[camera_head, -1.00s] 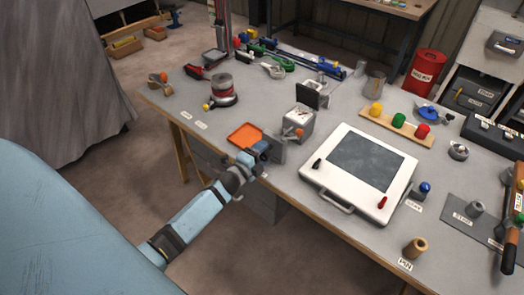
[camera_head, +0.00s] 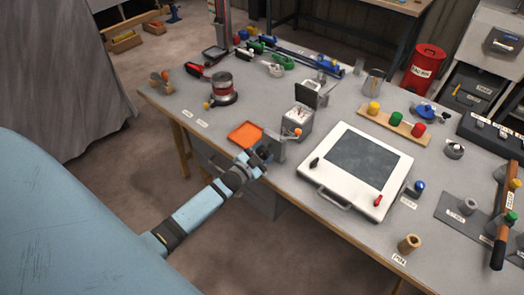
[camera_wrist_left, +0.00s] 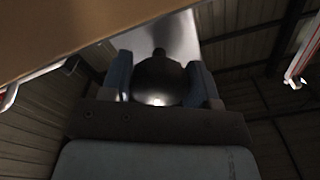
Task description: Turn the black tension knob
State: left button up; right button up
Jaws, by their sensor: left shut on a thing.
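The black tension knob (camera_wrist_left: 158,80) shows in the left wrist view as a dark, shiny round shape with a small stub at its top. My left gripper (camera_wrist_left: 161,72) is shut on it, one blue finger on each side. A pale metal plate (camera_wrist_left: 180,38) is behind the knob. In the head view my left gripper (camera_head: 261,156) is at the front edge of the workbench, by a grey metal block (camera_head: 279,147). The knob is mostly hidden there by the gripper. My right gripper is not in view.
An orange tray (camera_head: 245,134) lies just left of the grey block. A grey box with an orange-knobbed lever (camera_head: 298,121) stands behind it. A white framed panel (camera_head: 322,178) lies to the right.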

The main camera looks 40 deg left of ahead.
pick_arm(q)
jog(key=shift+n, duration=1.1)
jog(key=o, duration=0.9)
jog(key=s+a, duration=0.1)
jog(key=s, duration=1.2)
jog(key=shift+s+b, duration=0.4)
jog(key=shift+b, duration=0.05)
